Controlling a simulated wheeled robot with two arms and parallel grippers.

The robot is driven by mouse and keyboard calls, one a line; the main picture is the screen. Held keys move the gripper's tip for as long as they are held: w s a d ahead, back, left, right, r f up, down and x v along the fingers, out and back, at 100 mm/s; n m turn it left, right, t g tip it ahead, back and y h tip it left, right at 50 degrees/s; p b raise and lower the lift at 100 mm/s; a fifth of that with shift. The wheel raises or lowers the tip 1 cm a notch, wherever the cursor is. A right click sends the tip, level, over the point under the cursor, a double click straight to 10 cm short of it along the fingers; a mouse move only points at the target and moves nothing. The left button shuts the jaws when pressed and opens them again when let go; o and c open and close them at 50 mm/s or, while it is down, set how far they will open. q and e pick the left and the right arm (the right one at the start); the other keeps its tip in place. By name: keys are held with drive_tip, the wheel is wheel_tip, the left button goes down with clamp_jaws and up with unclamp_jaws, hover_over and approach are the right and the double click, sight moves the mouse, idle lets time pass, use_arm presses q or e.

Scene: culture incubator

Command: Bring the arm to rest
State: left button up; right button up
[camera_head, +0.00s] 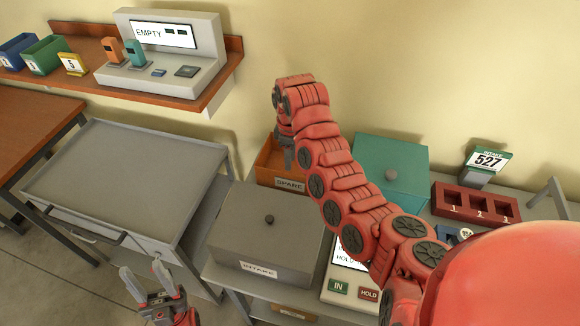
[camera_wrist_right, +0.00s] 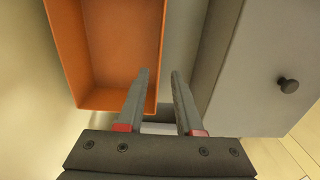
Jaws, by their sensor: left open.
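My right arm (camera_head: 335,175) is red and segmented. It reaches across the middle of the head view toward the back wall, then bends down over the orange SPARE bin (camera_head: 268,165). Its gripper (camera_head: 287,158) is small and partly hidden there. In the right wrist view the right gripper (camera_wrist_right: 161,74) has its two grey fingers apart with nothing between them, above the gap beside the empty orange bin (camera_wrist_right: 95,98) and a grey box. My left gripper (camera_head: 141,268) is open and empty at the lower left, in front of the grey cart.
A grey lidded INTAKE box (camera_head: 258,265), a teal lidded box (camera_head: 402,155), a red rack (camera_head: 450,204) and a 527 sign (camera_head: 488,160) stand on the bench. A grey cart (camera_head: 125,170) with a bare top is left. A wall shelf (camera_head: 165,98) holds an EMPTY display unit (camera_head: 160,75).

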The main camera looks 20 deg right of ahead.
drive_tip(key=shift+r, duration=0.6)
